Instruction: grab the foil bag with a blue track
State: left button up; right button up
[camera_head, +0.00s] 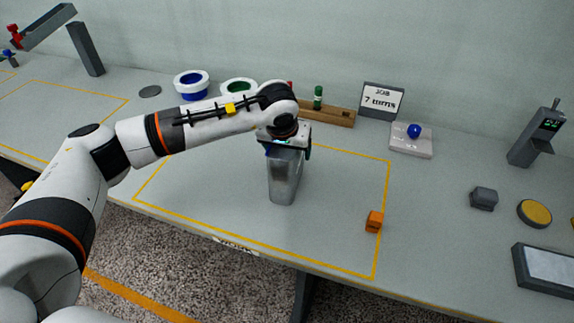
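A silver-grey foil bag (285,180) is upright inside the yellow-outlined area of the table, narrow and shiny. A small blue patch shows at its upper left edge; whether this is its track is too small to tell. My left gripper (287,146) is directly over the bag's top, pointing down, with its fingers around or at the upper end. The gripper hides the bag's top, so I cannot tell whether the fingers are closed on it. Whether the bag's base touches the table is also unclear. My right gripper is not in view.
An orange block (374,221) lies right of the bag. A dark grey block (484,198) is farther right.

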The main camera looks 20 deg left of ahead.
pick_arm(q)
jog(key=c, duration=1.5)
